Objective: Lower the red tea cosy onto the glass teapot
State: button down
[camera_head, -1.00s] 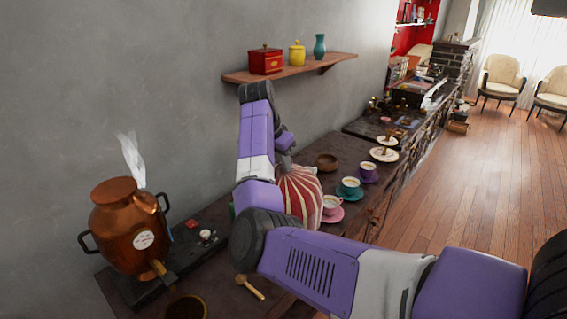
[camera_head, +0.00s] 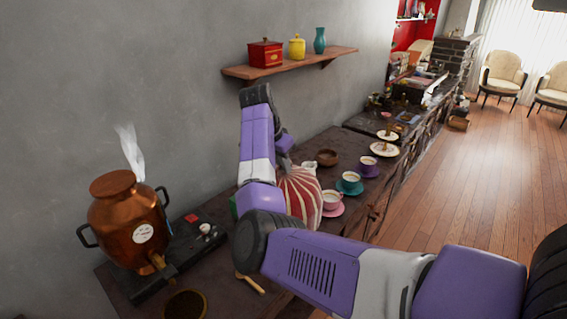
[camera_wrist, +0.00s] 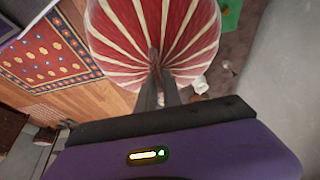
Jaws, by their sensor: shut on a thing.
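The red tea cosy (camera_head: 301,196) with cream stripes hangs upright past my arm in the head view, over the counter. In the wrist view the cosy (camera_wrist: 125,30) fills the top middle, and my gripper (camera_wrist: 155,68) is shut on its top, where the stripes meet. In the head view my arm hides the gripper and the cosy's left side. I cannot make out the glass teapot; the cosy and arm may hide it. I cannot tell whether the cosy touches anything below.
A steaming copper urn (camera_head: 130,222) stands at left on the counter. Cups on pink (camera_head: 336,212), teal (camera_head: 346,191) and purple (camera_head: 369,175) saucers stand close right of the cosy. A wooden bowl (camera_head: 328,156) and a pale small jug-like thing (camera_head: 308,166) sit behind. A shelf (camera_head: 295,66) juts above.

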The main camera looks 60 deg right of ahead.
aim_at(283, 174)
jog(key=shift+f+b, duration=0.75)
jog(key=shift+f, duration=1.7)
jog(key=shift+f+b, duration=1.05)
jog(key=shift+f, duration=2.15)
jog(key=shift+f, duration=0.3)
jog(key=c, duration=0.9)
grip_release()
jog(key=shift+o, duration=0.2)
